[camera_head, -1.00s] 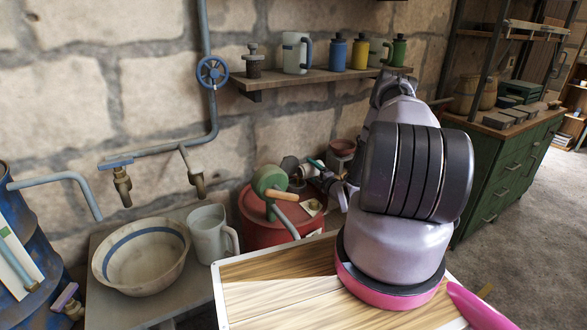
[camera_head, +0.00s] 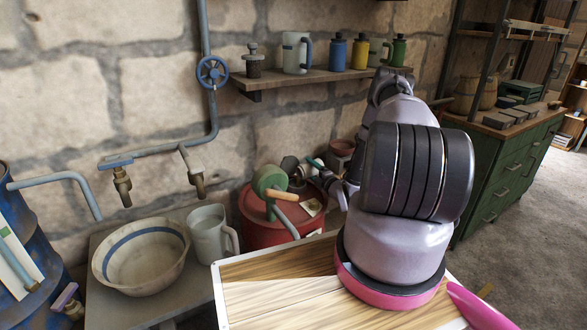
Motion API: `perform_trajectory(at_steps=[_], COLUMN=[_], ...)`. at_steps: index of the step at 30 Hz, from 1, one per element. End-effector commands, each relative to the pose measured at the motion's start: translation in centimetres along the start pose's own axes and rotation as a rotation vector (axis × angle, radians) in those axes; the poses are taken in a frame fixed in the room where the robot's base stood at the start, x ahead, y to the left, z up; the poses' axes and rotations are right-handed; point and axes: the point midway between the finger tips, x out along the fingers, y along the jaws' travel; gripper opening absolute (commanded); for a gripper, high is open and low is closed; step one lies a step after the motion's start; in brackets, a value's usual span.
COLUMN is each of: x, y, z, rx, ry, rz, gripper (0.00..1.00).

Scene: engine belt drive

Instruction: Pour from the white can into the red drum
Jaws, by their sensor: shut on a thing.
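My gripper (camera_head: 324,178) is behind and right of the pump on the red drum (camera_head: 252,221), partly covered by my own arm. It is shut on a small, dark, roundish thing (camera_head: 291,166) with a teal bar beside it, over the back of the drum. The pump hides much of that thing, so I cannot tell whether it is a white can or how far it tilts. No stream of liquid shows. A white can with a dark blue handle (camera_head: 296,52) stands upright on the wall shelf. A pale jug (camera_head: 207,236) stands upright on the bench left of the drum.
A green hand pump (camera_head: 270,180) with a wooden grip rises from the drum. A bowl with a blue band (camera_head: 141,257) sits under taps. The shelf (camera_head: 305,80) also holds several bottles and cans. A wooden board (camera_head: 262,292) fills the near front.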

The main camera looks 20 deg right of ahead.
Motion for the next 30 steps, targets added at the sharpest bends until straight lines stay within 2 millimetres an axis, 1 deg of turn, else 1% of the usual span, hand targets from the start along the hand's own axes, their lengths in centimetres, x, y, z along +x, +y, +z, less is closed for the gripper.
perform_trajectory(at_steps=[30], x=[-0.01], y=[0.58], z=[-0.35], rx=[-0.109], ry=[0.001], rz=[0.000], gripper=[0.00])
